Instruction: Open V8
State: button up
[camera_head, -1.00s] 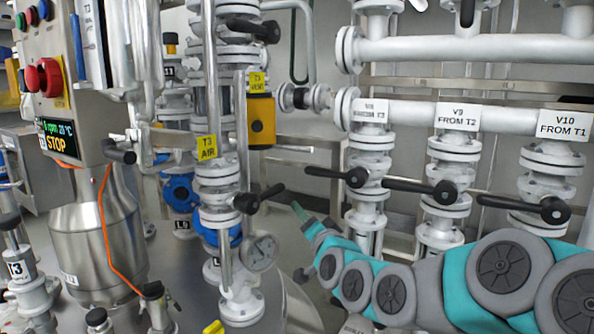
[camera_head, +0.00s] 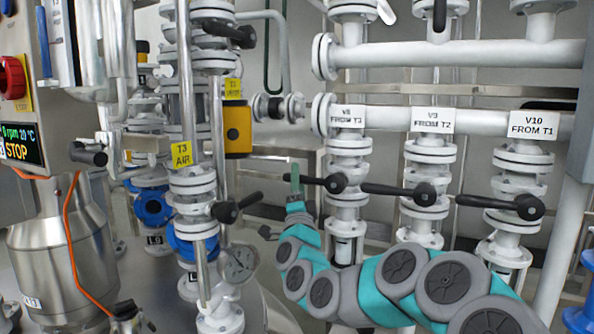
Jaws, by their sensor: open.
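The V8 valve's small white label (camera_head: 347,117), lettered "FROM T3", is on the left of the row; its number is blurred. Its black lever handle (camera_head: 322,182) points left, across the vertical white pipe, from a round hub (camera_head: 336,184). My gripper (camera_head: 295,178) is open, with its greenish fingers pointing up at the handle's left end. The fingers overlap the handle in the picture and hide part of it. I cannot tell whether they touch it or whether the handle lies between them.
Similar levers stand to the right on V9 (camera_head: 398,193) and V10 (camera_head: 500,204), both pointing left. A T3 AIR valve lever (camera_head: 237,207) is to the left of my gripper. A pressure gauge (camera_head: 240,262) and steel vessel (camera_head: 62,265) stand lower left.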

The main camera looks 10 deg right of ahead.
jog(key=shift+x, duration=1.85)
grip_shut()
